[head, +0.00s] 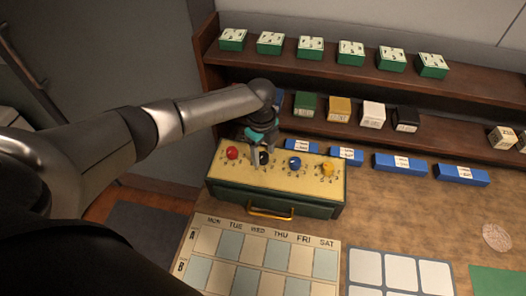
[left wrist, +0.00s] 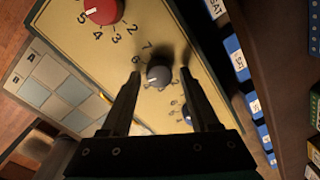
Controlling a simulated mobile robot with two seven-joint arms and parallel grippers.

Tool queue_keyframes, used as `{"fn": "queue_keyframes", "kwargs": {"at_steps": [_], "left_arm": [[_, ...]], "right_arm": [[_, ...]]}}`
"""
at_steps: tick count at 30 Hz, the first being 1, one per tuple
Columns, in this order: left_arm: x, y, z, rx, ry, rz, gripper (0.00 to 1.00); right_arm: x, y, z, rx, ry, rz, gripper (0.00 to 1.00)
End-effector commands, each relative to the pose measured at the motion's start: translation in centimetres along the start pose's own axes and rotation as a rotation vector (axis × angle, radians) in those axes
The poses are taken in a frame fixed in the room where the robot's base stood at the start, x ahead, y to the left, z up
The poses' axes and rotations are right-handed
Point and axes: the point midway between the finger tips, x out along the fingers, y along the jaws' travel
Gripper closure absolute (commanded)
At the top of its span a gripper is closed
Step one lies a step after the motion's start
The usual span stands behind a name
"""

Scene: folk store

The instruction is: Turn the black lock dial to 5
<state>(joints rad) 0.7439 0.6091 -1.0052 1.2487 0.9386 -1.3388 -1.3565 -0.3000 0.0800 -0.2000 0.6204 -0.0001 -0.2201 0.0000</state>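The black lock dial (head: 263,158) is second from the left on the yellow top of a green lock box (head: 225,198). In the left wrist view the black dial (left wrist: 159,77) looks dark grey, with a pale pointer mark and a printed 7 and 6 near it; the other numbers are hard to read. My left gripper (head: 261,151) is above the dial, pointing down. In the left wrist view its fingers (left wrist: 160,74) are open, one on each side of the dial, with a visible gap on both sides. My right gripper is not in view.
A red dial (head: 232,153) stands left of the black one; a blue dial (head: 294,162) and a yellow dial (head: 327,169) stand right. Several blue boxes (head: 400,164) are behind the lock box, below shelves (head: 460,85) of small boxes. A day chart (head: 262,252) lies in front.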

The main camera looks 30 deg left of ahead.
Motion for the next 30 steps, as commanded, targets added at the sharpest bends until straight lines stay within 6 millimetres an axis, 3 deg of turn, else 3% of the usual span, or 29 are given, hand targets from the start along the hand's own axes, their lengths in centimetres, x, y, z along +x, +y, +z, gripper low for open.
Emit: {"fn": "queue_keyframes", "kwargs": {"at_steps": [9, 14, 30], "left_arm": [[0.0, 0.1, 0.1, -0.001, -0.002, 0.002, 0.30], [-1.1, 0.0, 0.1, -0.001, -0.003, 0.000, 0.30], [-12.5, 0.0, 0.1, 0.000, -0.003, -0.002, 0.30]], "right_arm": [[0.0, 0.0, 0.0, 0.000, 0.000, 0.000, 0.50], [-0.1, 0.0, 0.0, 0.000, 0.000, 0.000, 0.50], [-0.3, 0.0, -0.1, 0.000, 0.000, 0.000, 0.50]]}}
